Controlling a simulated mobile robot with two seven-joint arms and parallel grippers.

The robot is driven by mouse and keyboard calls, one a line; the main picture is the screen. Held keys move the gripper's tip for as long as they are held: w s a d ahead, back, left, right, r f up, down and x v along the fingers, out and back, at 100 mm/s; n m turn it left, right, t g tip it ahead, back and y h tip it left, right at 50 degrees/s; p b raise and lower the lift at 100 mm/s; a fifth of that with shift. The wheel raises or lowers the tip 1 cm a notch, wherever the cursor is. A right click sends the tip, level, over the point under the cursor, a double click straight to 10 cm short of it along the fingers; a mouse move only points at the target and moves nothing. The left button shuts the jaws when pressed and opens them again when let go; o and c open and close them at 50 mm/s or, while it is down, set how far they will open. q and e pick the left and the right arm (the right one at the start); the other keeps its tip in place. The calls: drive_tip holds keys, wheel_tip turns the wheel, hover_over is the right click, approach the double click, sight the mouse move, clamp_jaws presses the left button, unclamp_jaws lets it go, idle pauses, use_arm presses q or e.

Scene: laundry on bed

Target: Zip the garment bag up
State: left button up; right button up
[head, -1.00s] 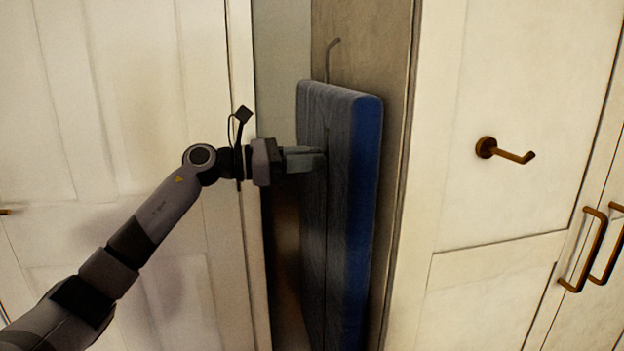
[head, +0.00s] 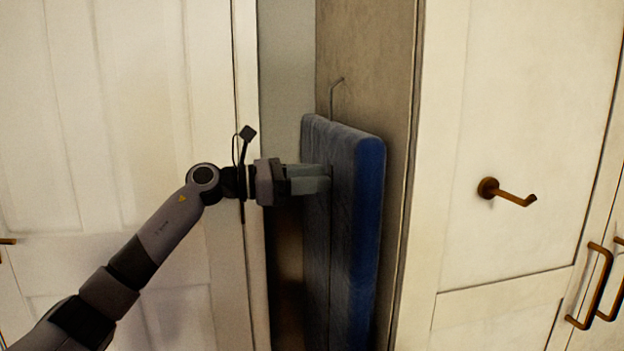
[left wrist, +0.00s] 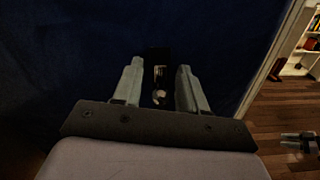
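The blue garment bag (head: 367,215) hangs upright in a narrow recess, below a thin metal hook. A dark vertical line runs down its left face. My left gripper (head: 328,178) reaches in from the left with its fingertips at that face, in the bag's upper part. In the left wrist view, the left gripper's fingers (left wrist: 159,80) are apart, with dark blue fabric (left wrist: 75,70) ahead. A small black piece with white marks (left wrist: 158,82) shows between them; I cannot tell whether they touch it. A grey shape (left wrist: 300,142) at the right edge may be my right gripper, too small to read.
A cream door (head: 110,120) stands left of the recess and a cream panel with a bronze hook (head: 507,192) stands right. Bronze handles (head: 597,285) are at the far right. The left wrist view shows wooden floor (left wrist: 275,115) and a shelf.

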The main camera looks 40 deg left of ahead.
use_arm(q)
drive_tip(key=shift+f, duration=0.1)
drive_tip(key=shift+s+a+f+b, duration=0.1)
drive_tip(key=shift+s+a+b, duration=0.15)
drive_tip(key=shift+s+b, duration=0.05)
drive_tip(key=b+v, duration=0.2)
drive_tip(key=v, duration=0.4)
drive_tip(key=shift+s+r+b, duration=0.15)
drive_tip(key=shift+r+b, duration=0.05)
drive_tip(key=shift+b, duration=0.15)
drive_tip(key=shift+a, duration=0.1)
